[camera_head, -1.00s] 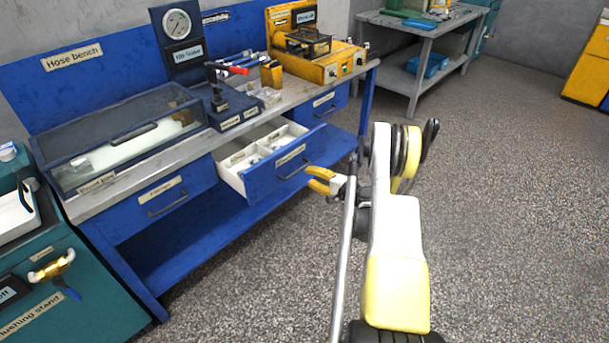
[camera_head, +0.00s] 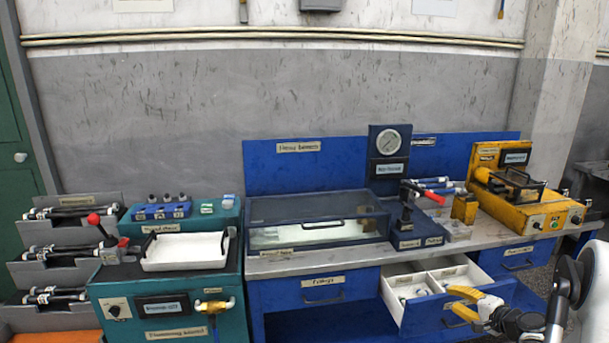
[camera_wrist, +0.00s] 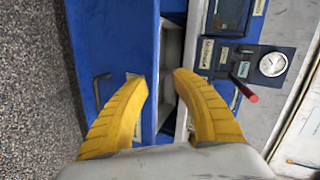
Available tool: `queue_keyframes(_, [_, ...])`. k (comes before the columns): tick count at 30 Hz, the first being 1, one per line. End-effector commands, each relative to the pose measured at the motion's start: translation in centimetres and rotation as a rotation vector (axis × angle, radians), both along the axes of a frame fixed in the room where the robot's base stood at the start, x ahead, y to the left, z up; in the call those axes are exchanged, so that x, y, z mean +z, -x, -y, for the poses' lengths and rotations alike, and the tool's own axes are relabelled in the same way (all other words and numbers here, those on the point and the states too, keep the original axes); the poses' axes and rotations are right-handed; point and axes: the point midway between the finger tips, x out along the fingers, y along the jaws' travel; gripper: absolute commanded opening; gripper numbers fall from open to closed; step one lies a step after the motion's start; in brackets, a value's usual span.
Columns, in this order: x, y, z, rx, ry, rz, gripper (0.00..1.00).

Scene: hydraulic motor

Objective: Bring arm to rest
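My gripper (camera_head: 466,302) shows at the lower right of the head view, in front of the open drawer (camera_head: 408,314) of the blue hose bench. In the wrist view my gripper (camera_wrist: 162,80) has its two yellow fingers apart with nothing between them. Beyond the fingers is the blue front of the drawer (camera_wrist: 112,45). The arm (camera_head: 571,300) comes in from the right edge of the head view; most of it is out of frame.
The hose bench (camera_head: 420,247) carries a lidded case (camera_head: 318,221), a gauge stand (camera_head: 389,150), a red-handled device (camera_head: 408,215) and a yellow machine (camera_head: 525,200). The teal flushing stand (camera_head: 165,300) is at left, beside grey racks (camera_head: 60,275).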

Motion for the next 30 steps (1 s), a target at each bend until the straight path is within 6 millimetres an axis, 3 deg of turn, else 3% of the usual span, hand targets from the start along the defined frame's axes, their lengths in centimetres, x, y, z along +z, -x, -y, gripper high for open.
queue_keyframes(1, [2.4, -0.4, -2.4, 0.037, 0.039, -0.029, 0.32])
queue_keyframes(7, [9.7, 0.6, -11.2, 0.175, 0.216, -0.136, 0.32])
queue_keyframes(11, [13.7, 3.2, -16.8, 0.264, 0.337, -0.193, 0.32])
queue_keyframes(15, [16.9, 7.4, -22.3, 0.358, 0.474, -0.243, 0.32])
queue_keyframes(21, [19.6, 15.1, -28.4, 0.488, 0.681, -0.293, 0.32])
queue_keyframes(24, [20.2, 19.3, -30.5, 0.552, 0.789, -0.31, 0.32])
queue_keyframes(30, [19.7, 26.5, -32.8, 0.656, 0.985, -0.324, 0.32])
